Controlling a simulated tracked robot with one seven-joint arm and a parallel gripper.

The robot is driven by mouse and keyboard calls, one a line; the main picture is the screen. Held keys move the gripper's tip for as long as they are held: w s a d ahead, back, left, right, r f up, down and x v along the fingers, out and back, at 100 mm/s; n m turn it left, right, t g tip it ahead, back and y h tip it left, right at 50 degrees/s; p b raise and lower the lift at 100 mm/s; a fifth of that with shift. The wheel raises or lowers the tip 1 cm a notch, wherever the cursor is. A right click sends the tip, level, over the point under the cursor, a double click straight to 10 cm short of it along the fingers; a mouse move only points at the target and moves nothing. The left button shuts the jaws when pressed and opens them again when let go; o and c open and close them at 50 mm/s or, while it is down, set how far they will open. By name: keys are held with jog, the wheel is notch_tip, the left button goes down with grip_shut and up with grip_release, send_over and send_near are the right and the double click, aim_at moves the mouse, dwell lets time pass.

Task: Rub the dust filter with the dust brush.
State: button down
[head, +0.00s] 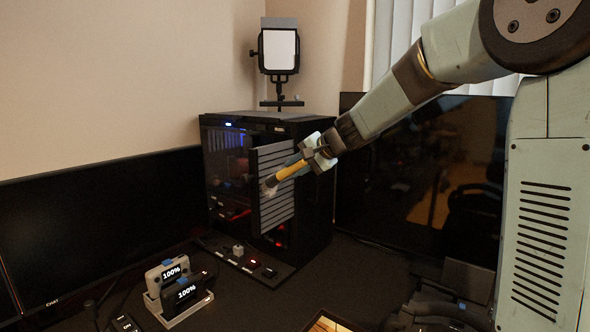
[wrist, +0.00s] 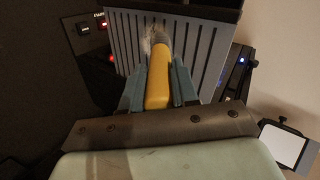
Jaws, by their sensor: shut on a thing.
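The dust brush (head: 285,174) has a yellow handle and pale bristles. My gripper (head: 309,154) is shut on its handle. In the wrist view the yellow handle (wrist: 158,78) lies between the two fingers of my gripper (wrist: 159,85), and the bristles point at the slatted panel. The dust filter (head: 275,200) appears to be this grey, slatted panel standing upright at the front of the black computer case. It also shows in the wrist view (wrist: 196,50). The brush tip is at or very near the filter's face; I cannot tell whether it touches.
The black computer case (head: 315,215) stands on the dark desk. A panel light (head: 279,52) is on top of it. A small switch strip (head: 250,262) lies before the case. Battery chargers (head: 178,290) stand at the front left. Dark monitors (head: 110,225) flank the case.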

jog(key=shift+w+d+r, duration=0.65)
jog(key=shift+w+d, duration=2.3)
jog(key=shift+w, duration=0.85)
jog(key=shift+s+a, duration=1.1)
jog(key=shift+s, duration=0.3)
jog(key=shift+s+a, duration=1.1)
jog(key=shift+s, duration=0.35)
jog(key=shift+s+a, duration=1.1)
jog(key=shift+s, duration=0.3)
jog(key=shift+d, duration=0.1)
jog(key=shift+s+d, duration=0.9)
jog(key=shift+d, duration=0.25)
jog(key=shift+s+d, duration=0.9)
jog(key=shift+d, duration=0.35)
